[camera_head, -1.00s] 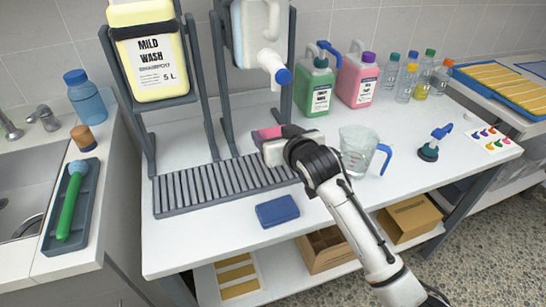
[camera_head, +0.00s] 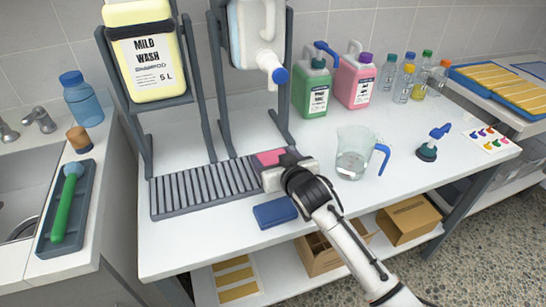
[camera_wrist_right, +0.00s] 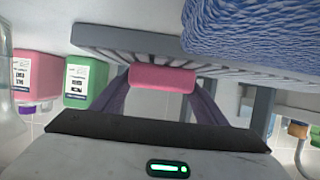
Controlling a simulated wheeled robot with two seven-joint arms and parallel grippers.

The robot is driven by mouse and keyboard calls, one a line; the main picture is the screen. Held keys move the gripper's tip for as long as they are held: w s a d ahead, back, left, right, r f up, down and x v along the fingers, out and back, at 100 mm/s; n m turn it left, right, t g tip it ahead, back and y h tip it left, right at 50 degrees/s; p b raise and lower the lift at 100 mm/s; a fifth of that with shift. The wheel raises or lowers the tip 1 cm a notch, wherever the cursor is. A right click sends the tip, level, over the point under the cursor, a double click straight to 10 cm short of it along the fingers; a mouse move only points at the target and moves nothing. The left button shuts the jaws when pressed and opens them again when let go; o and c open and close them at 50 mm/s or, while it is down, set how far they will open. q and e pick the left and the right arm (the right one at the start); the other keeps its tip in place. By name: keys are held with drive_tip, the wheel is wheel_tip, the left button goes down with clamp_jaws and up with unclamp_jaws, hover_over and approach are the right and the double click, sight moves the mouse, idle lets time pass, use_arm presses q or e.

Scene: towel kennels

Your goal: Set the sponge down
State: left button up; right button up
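The pink sponge (camera_head: 270,157) is at the right end of the grey slatted rack (camera_head: 160,211). It also shows in the right wrist view (camera_wrist_right: 162,78), between the two fingers, with a finger at each end. My right gripper (camera_head: 285,161) is shut on it and holds it low at the slats (camera_wrist_right: 110,48). I cannot tell whether the sponge's underside touches them. My left gripper is not in view.
A blue folded cloth or sponge (camera_head: 275,212) lies in front of the rack. A clear measuring jug (camera_head: 354,160) stands right of my gripper. Green (camera_head: 312,92) and pink (camera_head: 355,82) jugs stand behind.

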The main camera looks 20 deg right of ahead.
drive_tip(key=o, duration=0.4)
drive_tip(key=shift+c, duration=0.2)
drive_tip(key=shift+r, duration=0.2)
drive_tip(key=shift+s+r, duration=0.15)
drive_tip(key=shift+s, duration=0.05)
drive_tip(key=p+v, duration=0.1)
drive_tip(key=v, duration=0.9)
drive_tip(key=shift+s+r, duration=0.1)
drive_tip(key=shift+s, duration=0.05)
drive_tip(key=shift+s+d+r, duration=0.1)
drive_tip(key=shift+s+r, duration=0.15)
drive_tip(key=shift+s, duration=0.3)
idle(1.1)
